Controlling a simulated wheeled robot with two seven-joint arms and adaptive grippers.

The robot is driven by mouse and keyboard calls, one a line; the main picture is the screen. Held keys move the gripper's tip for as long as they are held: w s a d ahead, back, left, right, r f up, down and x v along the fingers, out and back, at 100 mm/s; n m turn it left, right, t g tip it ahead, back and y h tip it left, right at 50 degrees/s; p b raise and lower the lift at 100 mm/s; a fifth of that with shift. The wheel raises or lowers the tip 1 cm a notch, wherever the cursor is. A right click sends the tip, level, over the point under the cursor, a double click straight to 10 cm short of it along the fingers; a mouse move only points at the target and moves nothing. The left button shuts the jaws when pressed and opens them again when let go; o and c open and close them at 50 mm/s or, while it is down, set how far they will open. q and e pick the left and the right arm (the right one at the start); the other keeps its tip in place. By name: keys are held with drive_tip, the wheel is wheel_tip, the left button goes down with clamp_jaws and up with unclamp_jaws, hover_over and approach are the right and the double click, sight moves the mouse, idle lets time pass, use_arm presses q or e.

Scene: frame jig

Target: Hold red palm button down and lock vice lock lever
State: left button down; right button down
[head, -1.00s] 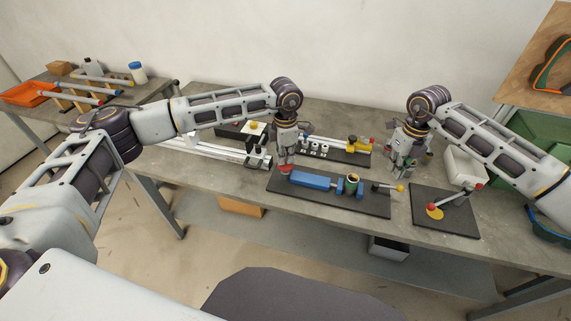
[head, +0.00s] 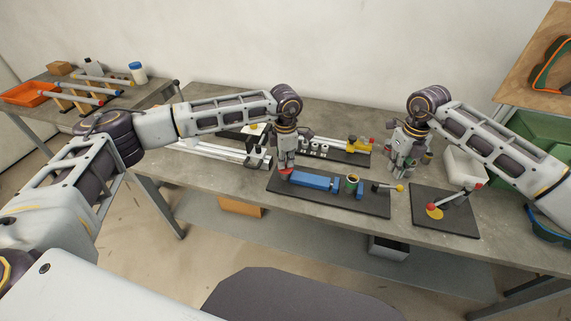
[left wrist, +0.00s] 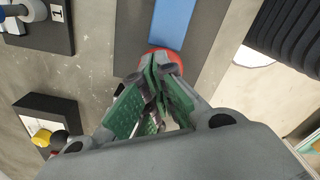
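The red palm button (head: 284,171) is at the left end of a dark board (head: 310,203). It also shows in the left wrist view (left wrist: 152,53), partly hidden by the fingers. My left gripper (head: 286,166) points down at the button, its fingertips together and at or just over its top; contact is hard to tell. The blue vice (head: 312,181) lies right of the button, with a ringed cup (head: 352,180) further along. A lever with a yellow knob (head: 399,188) is at the board's right end. My right gripper (head: 402,174) hangs empty behind that lever, fingers apart.
A second board (head: 450,222) at the right bears a red-knobbed lever and a yellow disc. Behind the vice stands a board with white parts and a yellow block (head: 354,143). Pale rails (head: 205,150) lie left. A white box (head: 463,165) is right of my right gripper.

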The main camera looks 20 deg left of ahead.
idle(1.2)
drive_tip(key=c, duration=1.5)
unclamp_jaws()
drive_tip(key=shift+c, duration=0.2)
drive_tip(key=shift+s+f, duration=0.2)
drive_tip(key=shift+f, duration=0.1)
drive_tip(key=shift+s+d+f, duration=0.4)
drive_tip(key=shift+d+f, duration=0.4)
drive_tip(key=shift+d, duration=0.05)
wheel_tip(320, 180, up, 7)
drive_tip(key=s+n+t, duration=0.1)
drive_tip(key=n+t, duration=0.1)
drive_tip(key=n, duration=1)
drive_tip(key=shift+s+a, duration=0.3)
drive_tip(key=shift+a, duration=0.05)
